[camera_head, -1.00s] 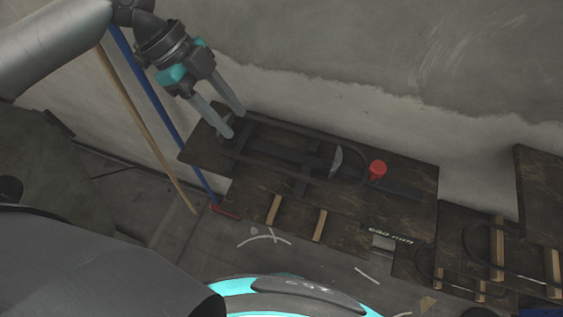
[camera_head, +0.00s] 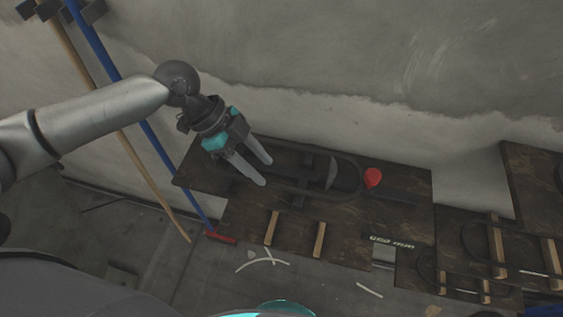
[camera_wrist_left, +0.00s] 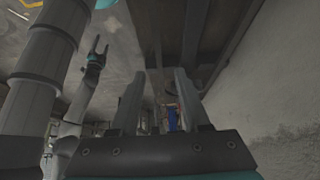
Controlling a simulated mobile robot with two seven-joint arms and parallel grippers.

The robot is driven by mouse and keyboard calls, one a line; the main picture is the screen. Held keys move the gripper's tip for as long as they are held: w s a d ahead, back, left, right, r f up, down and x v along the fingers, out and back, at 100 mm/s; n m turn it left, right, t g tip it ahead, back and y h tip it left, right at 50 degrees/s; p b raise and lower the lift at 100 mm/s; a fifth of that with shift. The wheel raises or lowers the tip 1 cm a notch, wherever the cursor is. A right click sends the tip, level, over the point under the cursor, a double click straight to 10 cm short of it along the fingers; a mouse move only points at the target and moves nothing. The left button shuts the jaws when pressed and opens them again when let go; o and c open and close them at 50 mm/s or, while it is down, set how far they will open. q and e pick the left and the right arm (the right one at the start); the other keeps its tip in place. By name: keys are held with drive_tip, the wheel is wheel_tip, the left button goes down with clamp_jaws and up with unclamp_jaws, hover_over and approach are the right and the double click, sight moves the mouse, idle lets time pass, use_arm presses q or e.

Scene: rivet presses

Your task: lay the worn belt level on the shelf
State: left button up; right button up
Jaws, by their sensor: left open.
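The worn belt (camera_head: 357,168) appears as a thin dark loop, long and oval, on the dark wooden shelf (camera_head: 345,222) in the head view. Its left part is hidden behind my left gripper (camera_head: 260,173). Dark on dark, I cannot tell whether it lies fully flat. My left gripper is open, pointing down and right over the left part of the loop; I cannot tell whether the fingers touch it. Its fingers also show in the left wrist view (camera_wrist_left: 157,100), with no belt clearly between them. My right gripper (camera_wrist_left: 97,50) shows small in the left wrist view, fingers apart.
A red cap (camera_head: 373,177) stands right of the loop, and a grey half-disc (camera_head: 333,172) sits inside it. Wooden strips (camera_head: 271,227) lie on the shelf front. A blue-handled broom (camera_head: 150,130) leans at left. The concrete wall (camera_head: 400,80) is close behind.

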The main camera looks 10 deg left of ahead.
sight(275, 184)
use_arm(q)
drive_tip(key=x, duration=0.4)
drive_tip(key=shift+a+f, duration=0.15)
drive_tip(key=shift+f, duration=0.35)
clamp_jaws()
